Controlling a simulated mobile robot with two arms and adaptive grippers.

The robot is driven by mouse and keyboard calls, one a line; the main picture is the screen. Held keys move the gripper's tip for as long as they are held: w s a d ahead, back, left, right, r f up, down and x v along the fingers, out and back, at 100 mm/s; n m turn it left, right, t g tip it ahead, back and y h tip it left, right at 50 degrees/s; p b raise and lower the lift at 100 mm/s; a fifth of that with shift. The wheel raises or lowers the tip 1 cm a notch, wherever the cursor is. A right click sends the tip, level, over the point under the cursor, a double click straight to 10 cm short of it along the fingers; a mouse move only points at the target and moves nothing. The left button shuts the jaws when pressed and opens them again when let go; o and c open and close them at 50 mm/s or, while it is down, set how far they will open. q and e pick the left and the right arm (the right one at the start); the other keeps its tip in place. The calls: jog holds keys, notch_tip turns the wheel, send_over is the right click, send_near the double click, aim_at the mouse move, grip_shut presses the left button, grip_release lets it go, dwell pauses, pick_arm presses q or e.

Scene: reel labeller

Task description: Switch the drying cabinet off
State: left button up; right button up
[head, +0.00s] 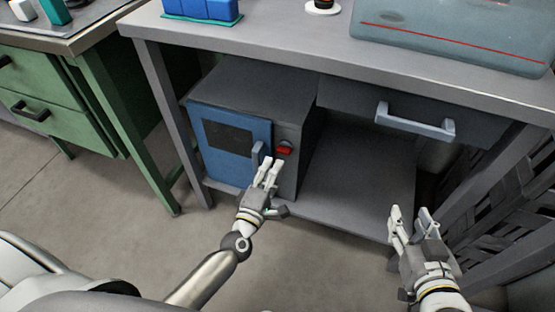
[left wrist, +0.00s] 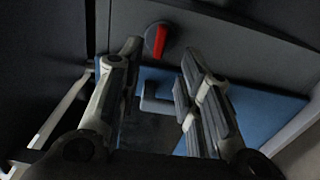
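The drying cabinet (head: 248,95) is a dark grey box with a blue door (head: 219,158) on the shelf under the grey bench. A red switch (head: 284,150) sits on its front, right of the door handle (head: 257,155). In the left wrist view the red knob (left wrist: 157,40) shows beyond the fingertips, on a dark round base. My left gripper (head: 270,166) is in front of the cabinet, just below the switch, apart from it as far as I can tell. Its fingers are spread with nothing between them (left wrist: 160,58). My right gripper (head: 411,213) is open and empty, low at the right.
The grey bench (head: 290,48) overhangs the cabinet, with a drawer handle (head: 414,122) at the right. A bench leg (head: 171,115) stands left of the cabinet. The shelf (head: 355,190) right of the cabinet is clear. A green drawer unit (head: 50,95) stands at the left.

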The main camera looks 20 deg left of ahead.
pick_arm(q)
jog(key=s, duration=0.6)
jog(key=shift+a, duration=0.1)
jog(key=shift+w, duration=0.1)
